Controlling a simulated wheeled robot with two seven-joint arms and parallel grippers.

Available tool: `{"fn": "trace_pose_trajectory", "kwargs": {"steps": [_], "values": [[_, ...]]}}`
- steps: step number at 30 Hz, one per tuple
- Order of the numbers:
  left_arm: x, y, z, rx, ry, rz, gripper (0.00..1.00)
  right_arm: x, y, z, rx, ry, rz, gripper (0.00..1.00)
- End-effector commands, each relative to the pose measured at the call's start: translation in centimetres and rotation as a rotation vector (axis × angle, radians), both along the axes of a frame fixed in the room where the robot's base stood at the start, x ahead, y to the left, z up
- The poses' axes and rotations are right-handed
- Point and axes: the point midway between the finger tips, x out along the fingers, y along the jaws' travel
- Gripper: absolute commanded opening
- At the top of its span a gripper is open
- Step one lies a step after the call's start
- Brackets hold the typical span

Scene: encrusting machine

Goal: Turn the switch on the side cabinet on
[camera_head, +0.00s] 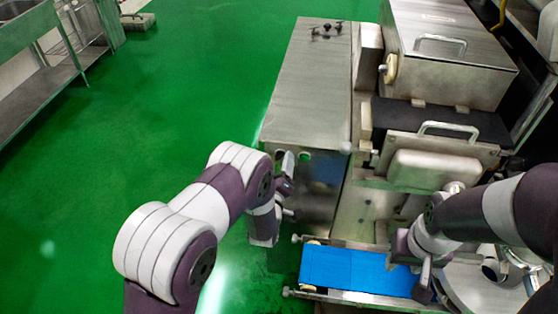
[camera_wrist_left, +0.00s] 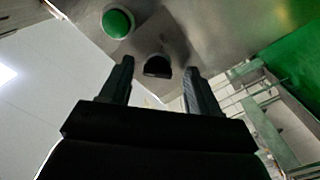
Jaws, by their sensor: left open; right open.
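The metal side cabinet (camera_head: 305,95) stands in the middle of the head view, with a green button (camera_head: 304,156) on its near face. In the left wrist view the green button (camera_wrist_left: 118,22) is at the upper left. The dark switch knob (camera_wrist_left: 158,67) is on the panel to its right, seen between the fingertips of my open left gripper (camera_wrist_left: 158,72). I cannot tell whether the fingers touch the knob. In the head view my left gripper (camera_head: 287,178) is at the cabinet's near face, and the knob is hidden there. My right gripper (camera_head: 425,280) is open and empty beside the belt.
A blue conveyor belt (camera_head: 355,270) lies at the front of the machine, below the cabinet. Steel machine parts with handles (camera_head: 445,45) fill the right side. The green floor (camera_head: 190,90) is clear to the left, up to a steel table (camera_head: 40,90).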

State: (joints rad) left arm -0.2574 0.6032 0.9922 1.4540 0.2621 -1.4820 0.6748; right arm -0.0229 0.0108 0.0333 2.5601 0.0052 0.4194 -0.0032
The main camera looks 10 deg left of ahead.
Motion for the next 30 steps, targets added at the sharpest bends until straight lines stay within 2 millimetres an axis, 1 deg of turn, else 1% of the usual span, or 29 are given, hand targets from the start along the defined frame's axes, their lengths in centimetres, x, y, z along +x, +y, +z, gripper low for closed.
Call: {"fn": "trace_pose_trajectory", "kwargs": {"steps": [2,8,11,12,13,14,23,30], "values": [[0.3,0.0,0.0,0.0,-0.001,-0.001,0.62,0.0,0.0,0.1,0.0,0.0,0.0,0.43],[0.3,0.0,0.0,0.0,0.0,0.0,0.62,0.0,0.0,0.0,0.0,0.0,0.0,0.43],[0.3,0.0,0.0,0.0,0.0,0.0,0.32,0.0,0.0,0.0,0.0,0.0,0.0,0.43],[0.3,0.0,0.0,0.0,0.0,0.0,0.19,0.0,0.0,0.0,0.0,0.0,0.0,0.43],[0.3,0.0,0.0,0.0,-0.001,-0.001,0.1,0.0,0.0,0.0,0.0,0.0,0.0,0.43],[0.3,0.0,0.0,0.0,-0.001,-0.001,0.05,0.0,0.0,0.0,0.0,0.0,0.0,0.43],[0.3,0.0,0.0,0.024,-0.002,0.001,0.06,0.0,0.0,-0.2,0.0,0.0,0.0,0.43],[0.3,0.1,-0.2,0.144,-0.002,0.001,0.06,0.0,0.0,-1.1,0.0,0.0,0.0,0.43]]}}
